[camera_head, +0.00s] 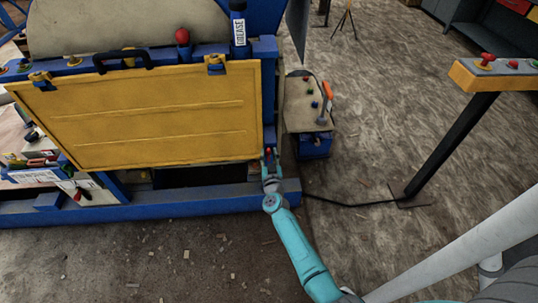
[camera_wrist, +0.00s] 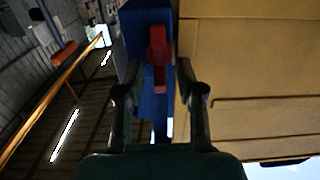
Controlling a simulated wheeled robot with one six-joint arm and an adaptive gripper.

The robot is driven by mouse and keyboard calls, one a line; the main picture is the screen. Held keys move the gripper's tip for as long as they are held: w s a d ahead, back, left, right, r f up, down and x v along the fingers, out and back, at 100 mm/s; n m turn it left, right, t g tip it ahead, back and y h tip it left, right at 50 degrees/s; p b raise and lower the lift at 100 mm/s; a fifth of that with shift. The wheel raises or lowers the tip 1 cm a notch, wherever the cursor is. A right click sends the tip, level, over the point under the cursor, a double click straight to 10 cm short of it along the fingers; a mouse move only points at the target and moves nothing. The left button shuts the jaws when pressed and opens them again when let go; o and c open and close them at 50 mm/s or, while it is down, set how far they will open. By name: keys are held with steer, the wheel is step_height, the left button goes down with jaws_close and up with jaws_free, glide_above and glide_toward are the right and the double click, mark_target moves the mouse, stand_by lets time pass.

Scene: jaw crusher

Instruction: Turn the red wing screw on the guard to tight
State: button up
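The yellow guard (camera_head: 140,112) is a large panel standing against the blue machine frame, and it also fills the right side of the wrist view (camera_wrist: 250,70). The red wing screw (camera_wrist: 158,42) sits on a blue post beside the guard's edge. In the head view only a small bit of red shows at my gripper (camera_head: 270,160), by the guard's lower right corner. In the wrist view my gripper (camera_wrist: 159,72) has its two fingers apart, one on each side of the screw's line. I see no contact with it. The wing's exact angle is dark and hard to read.
The blue base beam (camera_head: 150,207) runs below the guard. A control box (camera_head: 308,103) with an orange-handled tool stands right of it. A yellow-edged button stand (camera_head: 490,72) is farther right. The floor between and in front is mostly open, with small debris and a cable.

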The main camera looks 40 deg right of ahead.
steer(key=shift+c, duration=0.2)
jaws_close()
steer(key=m, duration=0.4)
steer(key=shift+s+d+m, duration=0.2)
steer(key=shift+d+m, duration=0.1)
steer(key=shift+m, duration=0.1)
steer(key=shift+s+d+f+m, duration=0.15)
steer(key=shift+f+m, duration=0.1)
steer(key=shift+m, duration=1.9)
steer(key=shift+s+d+f+m, duration=0.1)
steer(key=shift+f+m, duration=0.2)
steer(key=shift+m, duration=1.8)
steer(key=shift+s+d+f+m, duration=0.15)
steer(key=shift+f+m, duration=0.1)
steer(key=shift+m, duration=1.9)
steer(key=shift+w, duration=0.1)
